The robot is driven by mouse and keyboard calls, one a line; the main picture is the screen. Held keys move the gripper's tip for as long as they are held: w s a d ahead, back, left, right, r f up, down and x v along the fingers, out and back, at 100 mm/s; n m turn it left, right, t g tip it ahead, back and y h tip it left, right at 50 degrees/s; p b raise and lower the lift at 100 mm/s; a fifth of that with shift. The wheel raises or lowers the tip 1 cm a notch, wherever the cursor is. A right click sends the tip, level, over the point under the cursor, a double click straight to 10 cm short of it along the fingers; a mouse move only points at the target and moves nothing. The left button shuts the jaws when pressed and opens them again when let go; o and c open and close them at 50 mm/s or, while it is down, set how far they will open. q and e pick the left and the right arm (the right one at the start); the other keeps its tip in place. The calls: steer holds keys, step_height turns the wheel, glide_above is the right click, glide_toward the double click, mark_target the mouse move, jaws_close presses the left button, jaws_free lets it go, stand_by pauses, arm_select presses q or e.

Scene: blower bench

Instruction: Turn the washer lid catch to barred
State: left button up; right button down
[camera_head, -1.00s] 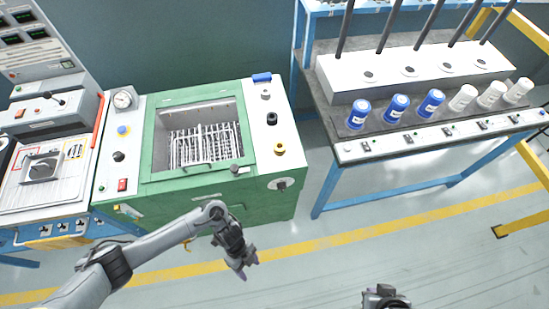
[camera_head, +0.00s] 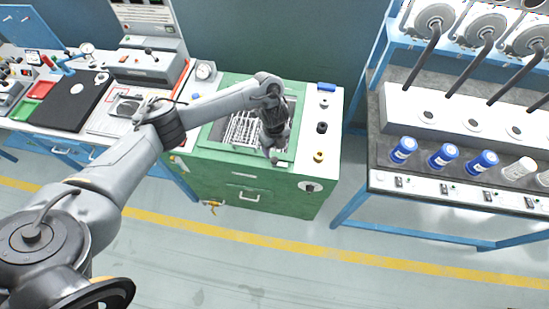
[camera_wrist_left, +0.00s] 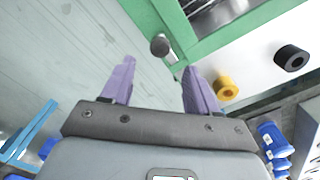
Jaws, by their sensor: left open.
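The washer (camera_head: 272,203) is a green cabinet with a wire rack (camera_head: 240,130) showing inside its green-framed top. In the left wrist view, a small dark round knob (camera_wrist_left: 160,45), apparently the lid catch, stands at the front edge of the green frame (camera_wrist_left: 178,30). My left gripper (camera_head: 273,158) is above the washer's front edge, pointing down. Its two purple fingers (camera_wrist_left: 160,82) are apart with nothing between them. The knob is ahead of the fingertips, roughly centred between them; contact is not visible. The head view hides the catch's setting behind the gripper. My right gripper is not in view.
A yellow knob (camera_head: 319,157) and a black knob (camera_head: 322,128) stand on the white strip right of the frame. A dark switch (camera_head: 309,187) is on the front panel. A bench with blue-and-white canisters (camera_head: 443,156) stands right; the floor between is clear.

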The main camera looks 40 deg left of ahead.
mark_target(274, 159)
arm_select(q)
step_height(274, 159, down, 5)
steer(key=shift+d+r+b, duration=0.1)
steer(key=shift+b, duration=1)
steer(key=shift+f, duration=1.25)
steer(key=c, duration=1)
steer(key=shift+c, duration=0.2)
steer(key=shift+r, duration=0.1)
